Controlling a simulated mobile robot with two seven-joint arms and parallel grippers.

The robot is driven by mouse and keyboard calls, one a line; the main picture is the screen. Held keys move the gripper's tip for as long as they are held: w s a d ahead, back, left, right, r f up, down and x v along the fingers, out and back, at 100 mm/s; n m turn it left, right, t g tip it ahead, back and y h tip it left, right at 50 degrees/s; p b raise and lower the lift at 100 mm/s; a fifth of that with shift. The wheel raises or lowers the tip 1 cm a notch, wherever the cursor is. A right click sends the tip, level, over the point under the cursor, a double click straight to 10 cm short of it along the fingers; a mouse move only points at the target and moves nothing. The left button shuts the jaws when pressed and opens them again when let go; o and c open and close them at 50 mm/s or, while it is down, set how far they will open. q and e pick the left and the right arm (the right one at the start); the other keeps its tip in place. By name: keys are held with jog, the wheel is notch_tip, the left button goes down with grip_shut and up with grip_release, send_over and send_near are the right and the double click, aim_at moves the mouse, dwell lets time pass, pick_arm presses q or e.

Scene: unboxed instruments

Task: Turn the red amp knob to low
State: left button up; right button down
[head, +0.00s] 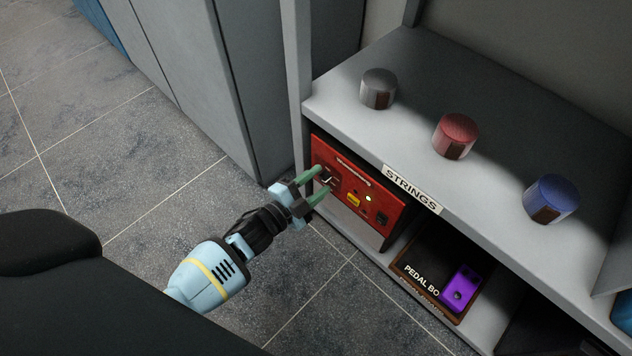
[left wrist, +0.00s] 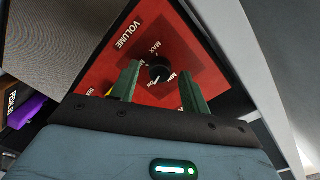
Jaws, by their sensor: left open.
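My left gripper (head: 325,178) is open at the amp's left end. In the left wrist view its green fingers (left wrist: 159,70) stand on either side of the knob, with visible gaps. The right gripper is not in view.
Grey, red and blue cylinders (head: 378,89) (head: 456,136) (head: 551,199) stand on the shelf top (head: 425,95). A pedal board (head: 415,267) with a purple pedal (head: 461,288) lies on the lower level. A shelf post (head: 299,90) is close left of the amp. The tiled floor (head: 110,140) is clear.

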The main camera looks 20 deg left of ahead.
pick_arm(q)
jog(key=p+v, duration=0.2)
jog(key=v, duration=0.5)
jog(key=shift+s, duration=0.35)
jog(key=shift+a, duration=0.15)
